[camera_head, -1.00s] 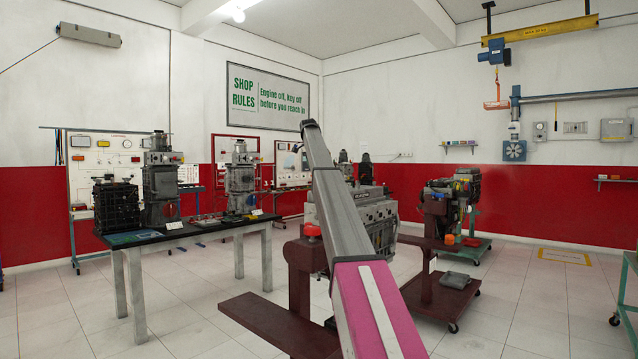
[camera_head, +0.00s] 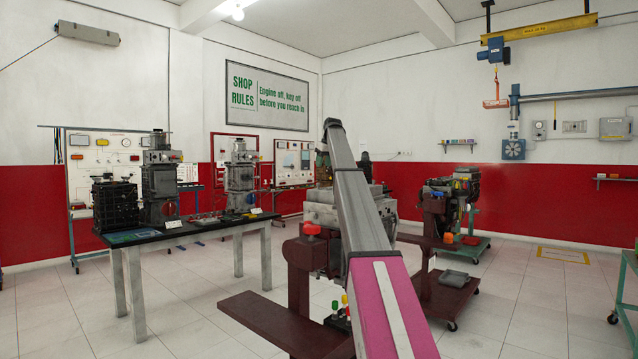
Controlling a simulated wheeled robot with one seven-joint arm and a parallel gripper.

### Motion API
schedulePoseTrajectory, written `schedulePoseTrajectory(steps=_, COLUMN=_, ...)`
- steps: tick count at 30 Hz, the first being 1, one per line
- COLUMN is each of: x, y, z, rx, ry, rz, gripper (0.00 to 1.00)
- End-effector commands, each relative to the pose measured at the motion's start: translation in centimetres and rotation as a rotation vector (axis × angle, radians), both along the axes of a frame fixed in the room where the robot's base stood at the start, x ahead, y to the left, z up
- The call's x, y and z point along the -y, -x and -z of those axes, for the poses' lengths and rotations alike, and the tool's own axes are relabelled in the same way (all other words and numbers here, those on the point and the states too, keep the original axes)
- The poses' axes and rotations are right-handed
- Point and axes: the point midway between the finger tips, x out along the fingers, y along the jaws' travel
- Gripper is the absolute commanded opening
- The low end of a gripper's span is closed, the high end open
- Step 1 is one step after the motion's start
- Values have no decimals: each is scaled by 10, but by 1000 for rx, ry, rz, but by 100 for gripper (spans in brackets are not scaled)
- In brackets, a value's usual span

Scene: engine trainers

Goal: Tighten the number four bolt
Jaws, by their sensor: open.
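A grey engine block (camera_head: 321,208) is mounted on a dark red stand (camera_head: 299,272) in the middle of the view. My arm crosses in front of the engine and hides much of it. No bolt can be made out at this distance, and no bolt number is readable.
A black-topped table (camera_head: 128,240) with several engine parts stands at the left. A second engine (camera_head: 450,195) sits on a dark red wheeled stand (camera_head: 447,300) at the right. The near stand's base (camera_head: 270,322) juts out at the front. Open tiled floor lies at right.

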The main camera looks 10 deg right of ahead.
Motion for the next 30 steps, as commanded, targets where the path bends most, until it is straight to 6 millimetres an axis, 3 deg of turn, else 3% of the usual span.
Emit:
schedulePoseTrajectory(steps=18, x=-14, y=-32, z=86, rx=-2, ry=1, rz=3, gripper=46)
schedulePoseTrajectory(steps=28, x=-15, y=-34, z=91, rx=-2, ry=1, rz=3, gripper=46)
schedulePoseTrajectory(steps=29, x=-15, y=-34, z=91, rx=-2, ry=1, rz=3, gripper=42)
schedulePoseTrajectory(steps=30, x=-15, y=-34, z=91, rx=-2, ry=1, rz=3, gripper=29)
